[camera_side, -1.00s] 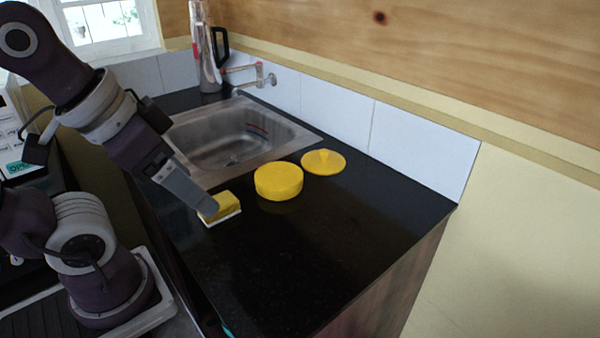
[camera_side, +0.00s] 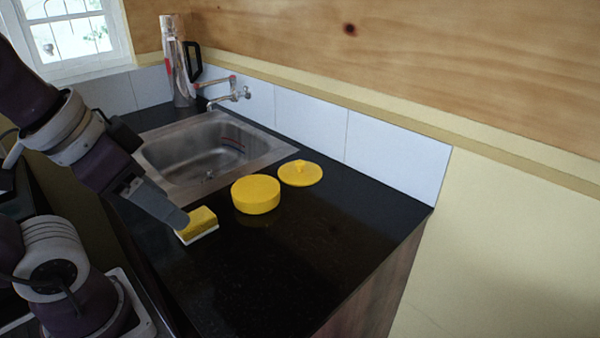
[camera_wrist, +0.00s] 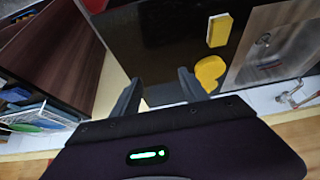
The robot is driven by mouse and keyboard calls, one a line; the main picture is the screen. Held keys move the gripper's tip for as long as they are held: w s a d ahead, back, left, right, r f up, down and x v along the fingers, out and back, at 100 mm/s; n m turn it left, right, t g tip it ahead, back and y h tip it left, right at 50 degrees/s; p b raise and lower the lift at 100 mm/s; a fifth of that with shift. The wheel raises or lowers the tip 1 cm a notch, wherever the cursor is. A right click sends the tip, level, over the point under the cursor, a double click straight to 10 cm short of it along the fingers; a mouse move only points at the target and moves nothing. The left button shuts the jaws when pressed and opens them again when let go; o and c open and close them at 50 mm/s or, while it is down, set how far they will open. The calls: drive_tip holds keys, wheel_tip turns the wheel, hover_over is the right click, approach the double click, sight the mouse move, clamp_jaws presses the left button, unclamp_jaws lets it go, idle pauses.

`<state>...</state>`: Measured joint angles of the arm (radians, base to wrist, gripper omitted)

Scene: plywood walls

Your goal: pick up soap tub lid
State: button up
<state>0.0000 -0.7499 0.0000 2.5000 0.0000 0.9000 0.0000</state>
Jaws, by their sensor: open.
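The soap tub lid (camera_side: 300,175) is a flat yellow disc with a small knob on top. In the side view it lies on the black counter behind and right of the round yellow soap tub (camera_side: 256,196). My gripper (camera_side: 178,220) is well left of the lid, over the counter near the sponge, and holds nothing. In the wrist view my gripper (camera_wrist: 158,90) has its fingers spread apart. The yellow tub (camera_wrist: 209,70) shows just beyond the right finger there; the lid cannot be told apart clearly from it, and the finger hides part of this area.
A yellow and white sponge (camera_side: 199,222) lies beside my fingertips. A steel sink (camera_side: 165,170) with a wall tap (camera_side: 240,93) is behind. A tall flask (camera_side: 176,70) stands at the back. White tiles (camera_side: 395,155) bound the counter; its front right is clear.

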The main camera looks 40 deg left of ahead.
drive_tip(key=w+a+f+m+g+y, duration=0.1)
drive_tip(key=w+a+m+g+y, duration=0.1)
drive_tip(key=w+a+m+y, duration=0.35)
drive_tip(key=m+t+y, duration=0.2)
drive_tip(key=m+y, duration=0.3)
drive_tip(key=m, duration=0.7)
approach(300, 162)
drive_tip(key=s+a+r, duration=0.3)
drive_tip(key=s+r, duration=0.1)
drive_tip(key=s, duration=0.2)
drive_tip(key=s+a+r, duration=0.3)
drive_tip(key=s+r, duration=0.1)
drive_tip(key=s, duration=0.1)
drive_tip(key=w+f+m+t, duration=0.1)
drive_tip(key=w+f+m, duration=0.2)
drive_tip(key=w+d+f+m+t, duration=0.1)
drive_tip(key=w+f+m, duration=0.2)
drive_tip(key=w+f, duration=0.1)
drive_tip(key=w+d+f+m+t+h, duration=0.1)
drive_tip(key=w+f+m+t, duration=0.1)
drive_tip(key=w+f+m, duration=0.1)
drive_tip(key=shift+w+d+f+m, duration=0.2)
drive_tip(key=shift+w+f+m, duration=0.05)
drive_tip(key=shift+w+f, duration=0.15)
drive_tip(key=x, duration=0.6)
drive_tip(key=shift+w+a+f, duration=0.15)
drive_tip(key=shift+w+a, duration=0.05)
drive_tip(key=shift+w, duration=0.15)
clamp_jaws()
